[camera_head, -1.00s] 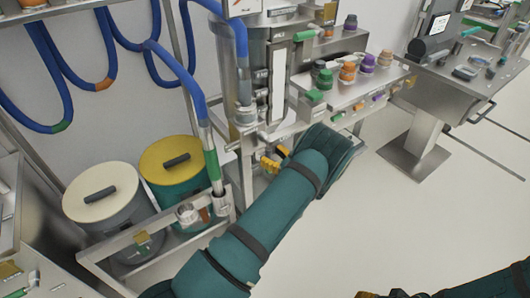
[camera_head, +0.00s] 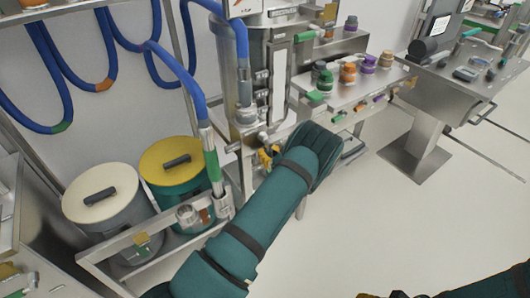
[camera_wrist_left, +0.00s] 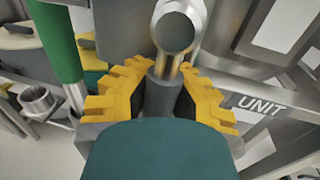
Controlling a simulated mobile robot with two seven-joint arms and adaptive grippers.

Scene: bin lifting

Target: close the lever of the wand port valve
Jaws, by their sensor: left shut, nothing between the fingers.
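My left gripper (camera_head: 266,157) has yellow fingers and is shut and empty, low in front of the steel unit in the head view. In the left wrist view its ridged fingers (camera_wrist_left: 162,88) lie close behind a round steel end (camera_wrist_left: 177,32) with a brass-coloured neck, which looks like part of the port valve. I cannot tell whether they touch. A small steel fitting (camera_head: 262,138) shows just above the gripper in the head view. I cannot make out the valve's lever clearly. Of my right gripper, only a dark and orange part (camera_head: 396,294) may show at the bottom edge.
A blue hose ends in a wand with a green band (camera_head: 211,165), left of the gripper. A yellow-lidded bin (camera_head: 168,150) and a cream-lidded bin (camera_head: 85,190) stand further left behind a steel frame. A shelf with coloured caps (camera_head: 335,100) is at upper right. Floor (camera_head: 370,215) is clear at right.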

